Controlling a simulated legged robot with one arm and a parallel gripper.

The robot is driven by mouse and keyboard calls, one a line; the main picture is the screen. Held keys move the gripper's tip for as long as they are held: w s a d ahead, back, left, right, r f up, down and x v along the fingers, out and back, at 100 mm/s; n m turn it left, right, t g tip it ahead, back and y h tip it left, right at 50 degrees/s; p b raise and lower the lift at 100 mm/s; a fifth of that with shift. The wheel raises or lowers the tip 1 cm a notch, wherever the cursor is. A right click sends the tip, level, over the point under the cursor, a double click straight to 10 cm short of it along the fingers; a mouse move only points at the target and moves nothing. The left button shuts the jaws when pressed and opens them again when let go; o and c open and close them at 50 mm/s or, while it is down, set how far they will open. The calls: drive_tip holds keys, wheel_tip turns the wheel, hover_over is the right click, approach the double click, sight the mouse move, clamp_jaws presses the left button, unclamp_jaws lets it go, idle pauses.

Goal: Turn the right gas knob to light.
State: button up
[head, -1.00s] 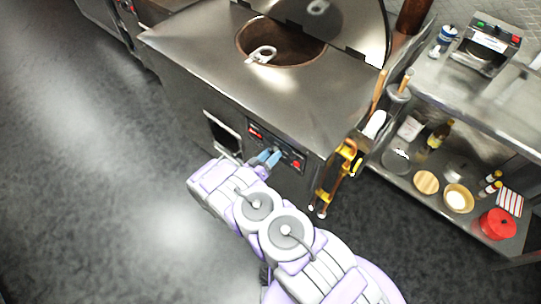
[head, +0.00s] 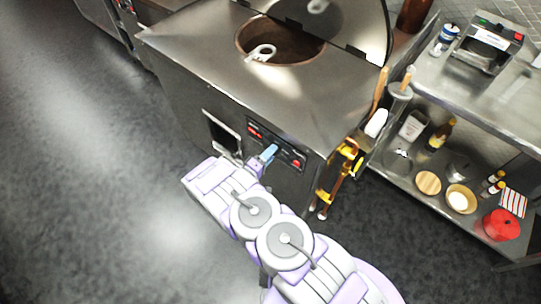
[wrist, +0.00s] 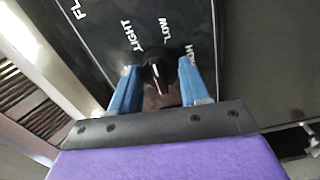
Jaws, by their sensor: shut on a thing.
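The gas knob (wrist: 160,88) is dark and round, with a pale pointer line, on a black panel (wrist: 105,35). Around it the panel reads LIGHT, LOW and a third word that is partly covered. My gripper (wrist: 158,68) has its blue fingers on either side of the knob and is shut on it. The pointer line stands close to upright in the wrist view, between the fingers. In the head view my gripper (head: 268,153) reaches the control panel (head: 285,150) on the oven's front, and its fingers hide the knob.
The steel tandoor (head: 200,60) has an open round mouth with a pale handled object (head: 262,52) at it. Yellow-handled tools (head: 340,170) hang at its right corner, close to my arm. A steel shelf (head: 470,100) with bottles and bowls stands right. The floor at left is clear.

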drive_tip(key=shift+a+f+n+b, duration=0.1)
drive_tip(key=shift+n+b, duration=0.2)
drive_tip(key=shift+n, duration=1.5)
drive_tip(key=shift+f+n+b, duration=0.1)
drive_tip(key=shift+n+b, duration=0.15)
drive_tip(key=shift+n, duration=1.55)
drive_tip(key=o, duration=1.1)
drive_tip(key=shift+r, duration=0.1)
drive_tip(key=shift+c, duration=0.2)
drive_tip(key=p+v, duration=0.3)
drive_tip(key=v, duration=1.4)
drive_tip(key=shift+s+a, duration=0.15)
